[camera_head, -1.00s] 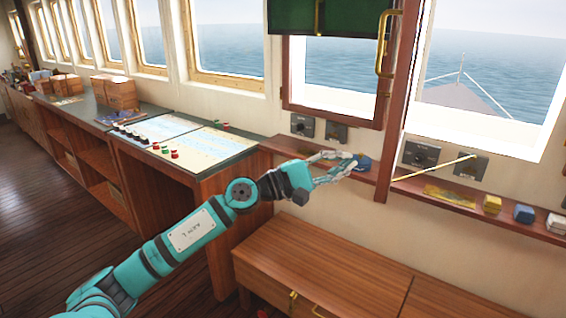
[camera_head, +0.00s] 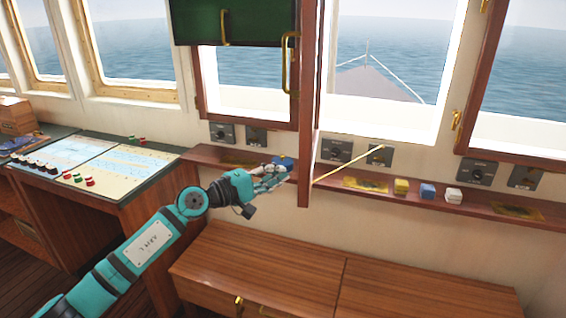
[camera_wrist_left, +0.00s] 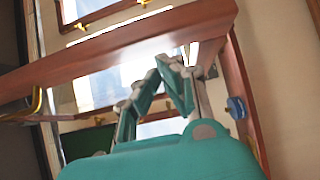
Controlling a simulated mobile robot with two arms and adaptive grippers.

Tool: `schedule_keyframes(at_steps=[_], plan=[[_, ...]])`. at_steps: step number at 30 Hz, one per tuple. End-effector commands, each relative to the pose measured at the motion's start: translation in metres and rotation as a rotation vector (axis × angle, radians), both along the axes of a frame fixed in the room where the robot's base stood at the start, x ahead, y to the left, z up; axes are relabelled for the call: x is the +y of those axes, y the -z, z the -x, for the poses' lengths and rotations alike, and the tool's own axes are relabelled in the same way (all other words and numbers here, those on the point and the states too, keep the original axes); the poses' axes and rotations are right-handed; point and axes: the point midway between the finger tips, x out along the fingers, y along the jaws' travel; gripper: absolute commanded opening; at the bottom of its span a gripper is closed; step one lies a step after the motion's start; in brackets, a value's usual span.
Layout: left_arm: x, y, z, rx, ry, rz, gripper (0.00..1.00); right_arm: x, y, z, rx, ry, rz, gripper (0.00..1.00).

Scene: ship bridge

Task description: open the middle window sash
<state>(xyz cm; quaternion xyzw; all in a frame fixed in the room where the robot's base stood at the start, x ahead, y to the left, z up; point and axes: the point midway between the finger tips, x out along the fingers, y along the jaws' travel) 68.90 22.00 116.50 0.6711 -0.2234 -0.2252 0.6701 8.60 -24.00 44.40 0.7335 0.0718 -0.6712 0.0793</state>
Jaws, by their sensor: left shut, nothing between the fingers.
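The middle window opening (camera_head: 385,75) shows sea and a mast with no wooden frame across it. A dark red wooden sash (camera_head: 309,120), seen nearly edge-on, stands swung into the room at the opening's left side. A brass handle (camera_head: 290,65) is on its left side. My left gripper (camera_head: 284,172) is shut and empty, low by the shelf, left of the sash's lower end; whether they touch is unclear. In the left wrist view my fingers (camera_wrist_left: 162,82) show below a red wooden beam (camera_wrist_left: 130,45). My right gripper is not in view.
A narrow shelf (camera_head: 375,193) holds yellow, blue and white blocks; a blue object (camera_head: 283,162) is by my fingers. The right window's sash (camera_head: 483,75) has a brass fitting (camera_head: 457,120). A green panel (camera_head: 240,20) hangs at left. A wooden cabinet (camera_head: 262,258) stands below.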

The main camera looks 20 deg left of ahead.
Motion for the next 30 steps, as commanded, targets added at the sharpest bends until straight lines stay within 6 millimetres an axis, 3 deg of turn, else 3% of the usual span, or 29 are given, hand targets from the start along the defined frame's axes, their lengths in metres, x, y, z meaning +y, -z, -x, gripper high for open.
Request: schedule_keyframes(at_steps=[3, 18, 30], plan=[[-0.011, -0.004, -0.002, 0.001, 0.000, 0.002, 0.00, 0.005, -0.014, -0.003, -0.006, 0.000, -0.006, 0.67], [-0.020, -0.001, -0.003, 0.000, -0.001, 0.002, 0.00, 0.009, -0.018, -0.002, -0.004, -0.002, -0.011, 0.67], [-0.093, -0.004, -0.014, 0.001, -0.001, 0.003, 0.00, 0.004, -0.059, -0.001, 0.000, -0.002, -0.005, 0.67]])
